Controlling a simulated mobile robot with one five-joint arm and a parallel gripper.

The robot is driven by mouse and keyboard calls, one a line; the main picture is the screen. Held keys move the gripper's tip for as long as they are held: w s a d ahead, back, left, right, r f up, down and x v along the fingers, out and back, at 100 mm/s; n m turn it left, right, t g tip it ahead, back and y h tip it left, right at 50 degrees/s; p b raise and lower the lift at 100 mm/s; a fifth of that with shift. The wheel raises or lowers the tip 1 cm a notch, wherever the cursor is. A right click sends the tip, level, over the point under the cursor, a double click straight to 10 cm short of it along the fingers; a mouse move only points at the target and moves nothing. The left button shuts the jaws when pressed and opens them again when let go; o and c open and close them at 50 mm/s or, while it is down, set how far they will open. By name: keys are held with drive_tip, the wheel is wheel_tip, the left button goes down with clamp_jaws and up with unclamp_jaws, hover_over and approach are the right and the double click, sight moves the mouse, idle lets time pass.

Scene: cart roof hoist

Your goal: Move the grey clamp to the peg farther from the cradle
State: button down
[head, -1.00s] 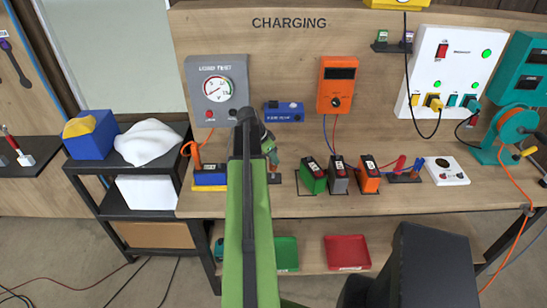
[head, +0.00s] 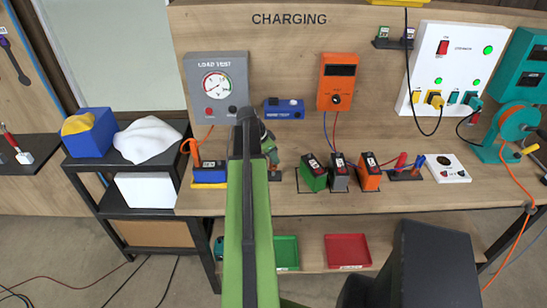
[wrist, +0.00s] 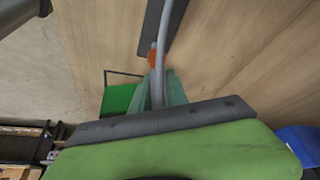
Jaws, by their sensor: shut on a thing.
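My gripper (wrist: 165,92) shows in the wrist view as greenish jaw shapes beyond my green wrist. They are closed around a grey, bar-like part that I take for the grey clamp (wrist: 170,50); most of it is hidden. An orange tip (wrist: 152,57) and a dark plate (wrist: 158,20) lie beyond it. In the head view my arm hides most of the gripper; a teal-green shape (head: 269,150) shows just right of it, above a small dark plate (head: 275,176). I cannot clearly make out the cradle or the two pegs.
Green (head: 313,176), grey (head: 339,177) and orange (head: 369,177) batteries stand close on the right. A blue block (head: 209,175) is left of my arm. Red and blue clamps (head: 401,163) are farther right. The load tester (head: 216,85) is behind. The bench front is mostly clear.

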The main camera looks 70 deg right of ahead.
sight(273, 163)
drive_tip(key=shift+f, duration=0.15)
idle(0.5)
drive_tip(key=shift+f+b, duration=0.3)
drive_tip(key=shift+b, duration=0.15)
drive_tip(key=shift+f+b, duration=1.25)
drive_tip(key=c, duration=1.2)
unclamp_jaws()
drive_tip(key=shift+r, duration=0.15)
drive_tip(key=p+v, duration=1.6)
drive_tip(key=v, duration=0.1)
drive_tip(key=shift+w+r, duration=0.1)
drive_tip(key=shift+w, duration=0.05)
